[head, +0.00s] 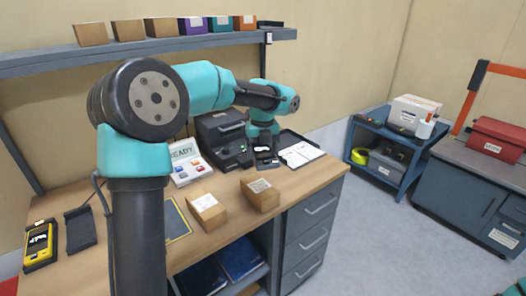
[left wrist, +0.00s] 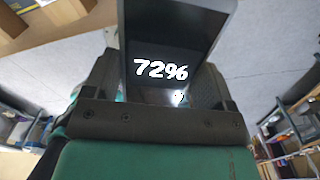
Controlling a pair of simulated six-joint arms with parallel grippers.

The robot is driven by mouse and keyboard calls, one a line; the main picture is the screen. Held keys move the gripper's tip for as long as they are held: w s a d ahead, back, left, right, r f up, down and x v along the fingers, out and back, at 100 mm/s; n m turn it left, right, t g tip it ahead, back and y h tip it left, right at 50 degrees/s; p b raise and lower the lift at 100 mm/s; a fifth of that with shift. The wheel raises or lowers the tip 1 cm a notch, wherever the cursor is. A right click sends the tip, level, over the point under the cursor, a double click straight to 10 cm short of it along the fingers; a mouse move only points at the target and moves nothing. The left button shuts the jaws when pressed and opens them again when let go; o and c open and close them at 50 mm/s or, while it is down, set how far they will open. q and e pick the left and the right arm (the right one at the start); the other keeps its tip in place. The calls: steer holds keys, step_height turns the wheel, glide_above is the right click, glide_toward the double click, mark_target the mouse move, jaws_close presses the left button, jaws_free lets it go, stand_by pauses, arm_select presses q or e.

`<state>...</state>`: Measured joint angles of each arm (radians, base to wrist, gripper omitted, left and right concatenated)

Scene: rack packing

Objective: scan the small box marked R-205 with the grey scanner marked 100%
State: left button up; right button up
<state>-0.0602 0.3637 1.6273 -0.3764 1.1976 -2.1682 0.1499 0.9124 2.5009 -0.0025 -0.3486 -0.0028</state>
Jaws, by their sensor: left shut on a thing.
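My left gripper (head: 265,148) is at the far right end of the desk, beside the black printer. In the left wrist view its fingers (left wrist: 160,85) are shut on a dark handheld scanner (left wrist: 170,35) whose screen reads 72%, not 100%. A yellow-framed scanner (head: 40,245) lies at the desk's left end; its screen is too small to read. Two small brown boxes, one at the front middle (head: 207,211) and one to its right (head: 260,193), stand on the desk. Their labels are unreadable, so I cannot tell which is R-205. My right gripper is not in view.
A dark empty-looking cradle (head: 80,228) lies beside the yellow scanner. A READY panel (head: 186,162) and a black printer (head: 220,130) stand at the back. A clipboard (head: 301,154) lies at the right end. A shelf (head: 150,48) holds several boxes above.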

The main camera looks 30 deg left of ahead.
arm_select(q)
steer(key=shift+f, duration=1.5)
